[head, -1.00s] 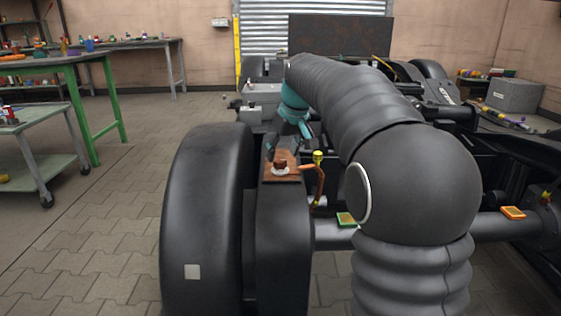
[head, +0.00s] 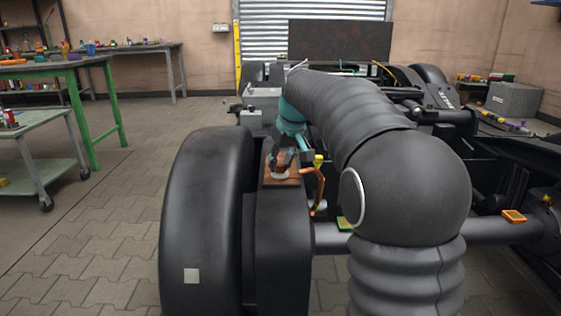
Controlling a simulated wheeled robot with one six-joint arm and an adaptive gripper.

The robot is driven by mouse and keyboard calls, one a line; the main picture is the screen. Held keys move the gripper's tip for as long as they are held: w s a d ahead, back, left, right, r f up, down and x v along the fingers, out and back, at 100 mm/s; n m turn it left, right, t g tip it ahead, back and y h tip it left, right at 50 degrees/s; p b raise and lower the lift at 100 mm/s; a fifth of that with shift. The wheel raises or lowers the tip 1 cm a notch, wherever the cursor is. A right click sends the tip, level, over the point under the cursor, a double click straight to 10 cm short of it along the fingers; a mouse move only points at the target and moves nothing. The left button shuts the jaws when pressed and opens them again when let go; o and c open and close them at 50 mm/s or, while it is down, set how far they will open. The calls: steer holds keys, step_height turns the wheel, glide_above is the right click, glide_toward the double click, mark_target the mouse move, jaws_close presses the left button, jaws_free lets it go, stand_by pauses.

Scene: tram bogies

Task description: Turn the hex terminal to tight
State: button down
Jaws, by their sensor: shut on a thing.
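The hex terminal (head: 281,171) is a small brown-orange hex head on a pale round washer. It sits on a copper-brown plate (head: 270,183) on top of the black housing beside the wheel. My gripper (head: 281,164), dark-fingered below a teal wrist, reaches down from behind and is shut on the hex terminal. Its fingers hide much of the terminal's sides. A copper-coloured cable (head: 321,190) with a yellow end (head: 318,160) stands just right of the plate.
A large black wheel (head: 205,220) stands left of the housing. A green-edged block (head: 345,224) and an orange block (head: 513,216) sit on the axle to the right.

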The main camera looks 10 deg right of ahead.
steer(key=m+h+p, duration=0.1)
steer(key=m, duration=0.1)
steer(key=m+p, duration=0.2)
steer(key=shift+a+r+m+h, duration=0.2)
steer(key=shift+m+h, duration=0.1)
steer(key=shift+h, duration=0.1)
steer(key=m+h+p, duration=0.1)
steer(key=m, duration=0.1)
steer(key=m+p, duration=0.1)
steer(key=m, duration=0.1)
steer(key=shift+f+m+g+h, duration=0.1)
steer(key=shift+m+g+h, duration=0.2)
steer(key=shift+h, duration=0.1)
steer(key=m+p, duration=0.1)
steer(key=m, duration=0.1)
steer(key=m+g+h+p, duration=0.1)
steer(key=m, duration=0.2)
steer(key=shift+w+a+h, duration=0.1)
steer(key=shift+w+h, duration=0.05)
steer(key=shift+h, duration=0.15)
steer(key=shift+f+m+g+h+p, duration=0.15)
steer(key=shift+m+g+p, duration=0.4)
steer(key=shift+m, duration=0.65)
steer(key=shift+r+m+g+h+p, duration=0.15)
steer(key=shift+m+g+p, duration=0.2)
steer(key=shift+m+p, duration=0.6)
steer(key=shift+f+m, duration=0.1)
steer(key=shift+m, duration=0.35)
steer(key=c, duration=0.8)
jaws_free()
